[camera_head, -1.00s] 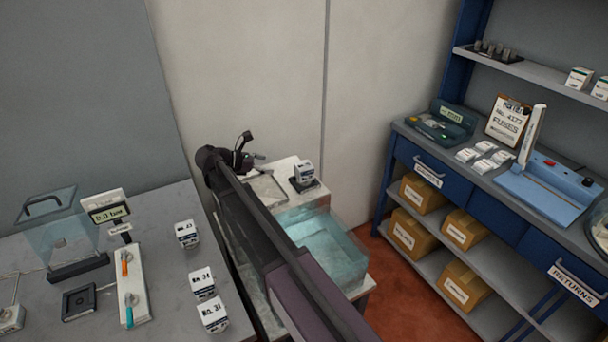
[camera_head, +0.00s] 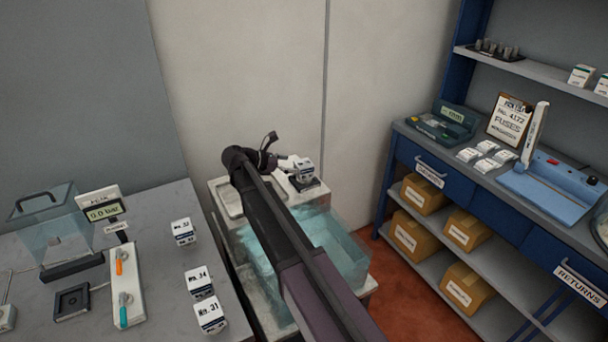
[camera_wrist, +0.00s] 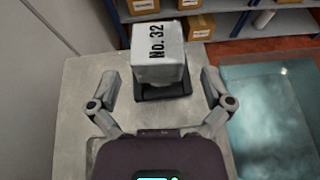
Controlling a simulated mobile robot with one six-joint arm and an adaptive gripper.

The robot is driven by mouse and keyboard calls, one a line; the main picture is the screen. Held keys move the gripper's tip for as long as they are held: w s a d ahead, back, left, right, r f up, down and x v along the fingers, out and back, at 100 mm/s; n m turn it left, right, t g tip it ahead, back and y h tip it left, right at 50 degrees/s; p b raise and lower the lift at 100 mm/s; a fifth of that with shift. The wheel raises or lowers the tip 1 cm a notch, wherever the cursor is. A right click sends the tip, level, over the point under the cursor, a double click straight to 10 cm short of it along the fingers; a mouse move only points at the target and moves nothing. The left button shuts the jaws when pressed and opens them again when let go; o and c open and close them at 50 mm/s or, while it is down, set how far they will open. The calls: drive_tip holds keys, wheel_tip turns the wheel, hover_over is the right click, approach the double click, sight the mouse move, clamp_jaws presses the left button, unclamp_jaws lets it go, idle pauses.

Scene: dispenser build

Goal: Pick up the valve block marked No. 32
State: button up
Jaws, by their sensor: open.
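The valve block marked No. 32 (camera_wrist: 158,52) is a pale block with black lettering, sitting on a small dark stand in the wrist view. It also shows in the head view (camera_head: 305,171), on the stand at the back of the white bench by the water tank. My gripper (camera_wrist: 162,84) is open, its two fingers spread to the left and right in front of the block. Nothing is between the fingers at their near part, and the block stands at or just beyond the tips. In the head view my gripper (camera_head: 287,164) is beside the block's left side, partly hidden by my wrist.
A clear tank of water (camera_head: 345,252) lies just in front of the block's stand. Several other marked blocks, such as No. 31 (camera_head: 210,317), stand on the grey table (camera_head: 165,300) at left. A blue shelf unit (camera_head: 480,195) is at right. The wall is close behind.

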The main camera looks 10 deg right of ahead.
sight(298, 164)
drive_tip(key=shift+d, duration=0.2)
drive_tip(key=shift+b+x, duration=0.8)
drive_tip(key=shift+x, duration=1.1)
drive_tip(key=shift+w+d+f, duration=0.3)
drive_tip(key=shift+d+f, duration=0.05)
drive_tip(key=shift+d, duration=0.25)
drive_tip(key=c, duration=1.1)
